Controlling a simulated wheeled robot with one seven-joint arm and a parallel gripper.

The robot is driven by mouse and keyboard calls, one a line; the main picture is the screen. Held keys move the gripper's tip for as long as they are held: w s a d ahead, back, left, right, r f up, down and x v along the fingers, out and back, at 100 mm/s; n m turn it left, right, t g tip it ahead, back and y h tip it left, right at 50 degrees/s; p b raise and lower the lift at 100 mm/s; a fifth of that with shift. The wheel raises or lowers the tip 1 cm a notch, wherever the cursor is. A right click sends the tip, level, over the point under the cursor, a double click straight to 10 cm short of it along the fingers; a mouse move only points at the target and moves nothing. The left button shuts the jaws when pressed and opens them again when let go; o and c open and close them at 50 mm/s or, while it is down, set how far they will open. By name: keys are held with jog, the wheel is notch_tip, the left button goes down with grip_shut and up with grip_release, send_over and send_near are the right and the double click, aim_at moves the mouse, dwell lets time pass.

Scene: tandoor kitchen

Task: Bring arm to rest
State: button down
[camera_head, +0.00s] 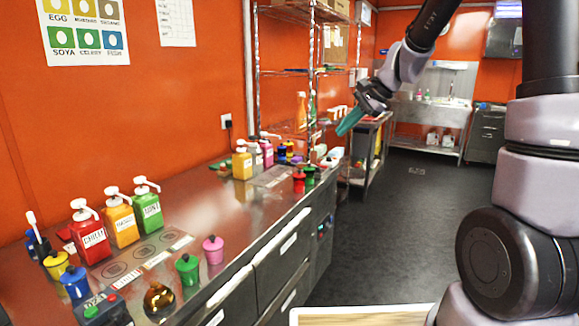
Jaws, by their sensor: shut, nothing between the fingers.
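My arm reaches up from the right side of the head view and bends down at the top middle. My gripper (350,121) has teal fingers that point down and to the left. It is shut and empty, held in the air beyond the far end of the counter, with shelving behind it. The fingertips touch nothing that I can make out.
A steel counter (190,225) runs along the left wall. Red, yellow and green pump bottles (121,222) and small lidded pots (187,268) stand on it. Wire shelving (283,75) rises behind. The dark floor (410,215) is clear. A pale-edged board (360,314) lies at the bottom.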

jog(key=s+d+r+n+t+h, duration=0.1)
jog(key=s+d+r+n+h, duration=0.1)
jog(key=s, duration=1)
jog(key=s+d+r+n+t+h, duration=0.2)
jog(key=s+d+r+n, duration=0.3)
jog(key=s, duration=0.8)
notch_tip(320, 180, up, 2)
jog(key=shift+d+r+h, duration=0.15)
jog(key=shift+d+h, duration=0.25)
jog(key=shift+d, duration=0.8)
